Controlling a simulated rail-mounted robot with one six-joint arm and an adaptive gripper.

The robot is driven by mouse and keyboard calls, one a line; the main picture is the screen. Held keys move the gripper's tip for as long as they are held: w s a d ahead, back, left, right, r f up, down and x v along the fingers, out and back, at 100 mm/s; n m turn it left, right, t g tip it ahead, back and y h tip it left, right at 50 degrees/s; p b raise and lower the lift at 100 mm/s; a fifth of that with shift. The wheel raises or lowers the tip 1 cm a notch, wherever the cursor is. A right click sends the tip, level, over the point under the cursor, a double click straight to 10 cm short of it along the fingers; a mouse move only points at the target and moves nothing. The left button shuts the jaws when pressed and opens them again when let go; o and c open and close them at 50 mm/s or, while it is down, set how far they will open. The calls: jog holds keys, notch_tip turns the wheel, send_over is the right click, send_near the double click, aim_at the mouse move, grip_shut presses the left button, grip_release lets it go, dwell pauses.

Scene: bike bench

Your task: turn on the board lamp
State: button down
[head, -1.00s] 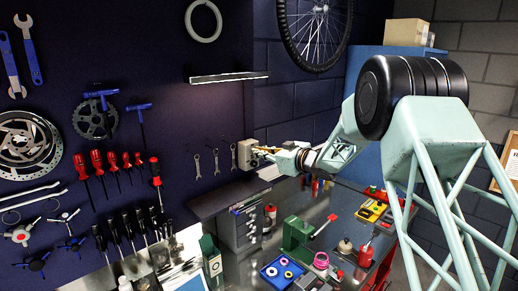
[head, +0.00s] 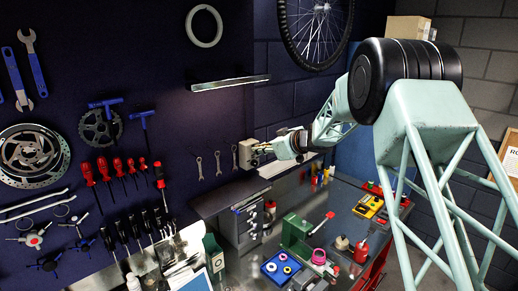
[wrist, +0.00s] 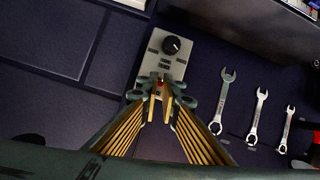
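A grey control box (head: 245,154) is mounted on the dark board, and my gripper (head: 262,149) is right in front of it. In the wrist view the box (wrist: 179,55) carries a round black knob (wrist: 171,45), small labels and a small red part (wrist: 161,81) near its lower end. My gripper's brassy fingers (wrist: 160,100) are close together over that lower end, a narrow gap between the tips. The red part shows just beyond the tips; I cannot tell whether they touch it. A slim bar, apparently the board lamp (head: 230,83), is fixed above; whether it is lit is unclear.
Several wrenches (wrist: 222,103) hang to the right of the box in the wrist view. Below are a grey drawer unit (head: 243,222) and a green vise-like tool (head: 297,232) on the cluttered bench. Tools cover the board's left side.

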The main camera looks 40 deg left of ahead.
jog(key=shift+h, duration=0.3)
dwell(0.5)
jog(key=c, duration=2.9)
grip_release()
jog(key=shift+o, duration=0.2)
jog(key=shift+r, duration=0.15)
jog(key=v, duration=1.2)
jog(key=shift+w, duration=0.1)
